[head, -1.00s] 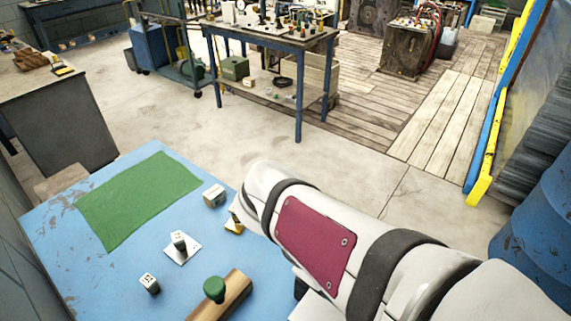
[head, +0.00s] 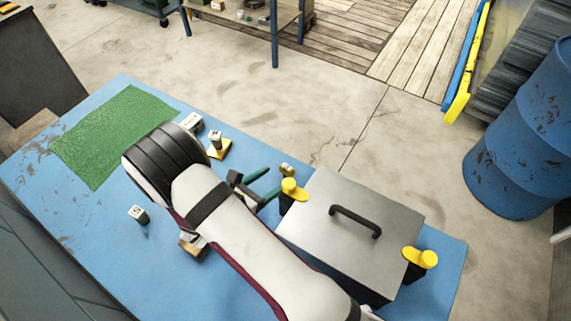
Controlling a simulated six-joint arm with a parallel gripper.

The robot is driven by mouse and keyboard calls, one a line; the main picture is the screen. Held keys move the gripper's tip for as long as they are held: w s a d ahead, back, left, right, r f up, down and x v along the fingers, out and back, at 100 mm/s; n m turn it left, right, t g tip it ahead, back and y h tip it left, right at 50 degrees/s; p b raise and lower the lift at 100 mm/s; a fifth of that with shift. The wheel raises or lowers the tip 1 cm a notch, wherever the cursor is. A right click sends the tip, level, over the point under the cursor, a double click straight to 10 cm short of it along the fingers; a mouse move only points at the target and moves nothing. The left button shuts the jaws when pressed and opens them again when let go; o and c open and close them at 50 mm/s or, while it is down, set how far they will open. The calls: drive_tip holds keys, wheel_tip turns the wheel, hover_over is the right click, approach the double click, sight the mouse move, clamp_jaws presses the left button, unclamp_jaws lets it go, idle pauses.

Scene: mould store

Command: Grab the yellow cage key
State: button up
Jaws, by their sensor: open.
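A small grey-white piece with dark marks on its top stands on a yellow base (head: 218,150) near the far edge of the blue table in the head view. It is the nearest match to the yellow cage key, but it is too small to be sure. My arm crosses the table just in front of it, with its dark bend to the left.
A metal box (head: 335,225) with a black handle and yellow knobs (head: 293,188) stands right. A green-handled tool (head: 265,198) lies beside it. Small blocks stand at the far edge (head: 192,122) and front left (head: 138,214). The green mat (head: 105,135) is bare.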

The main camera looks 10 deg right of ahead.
sight(289, 167)
drive_tip(key=x, duration=0.9)
drive_tip(key=shift+w+d+r, duration=0.2)
drive_tip(key=shift+d, duration=0.2)
clamp_jaws()
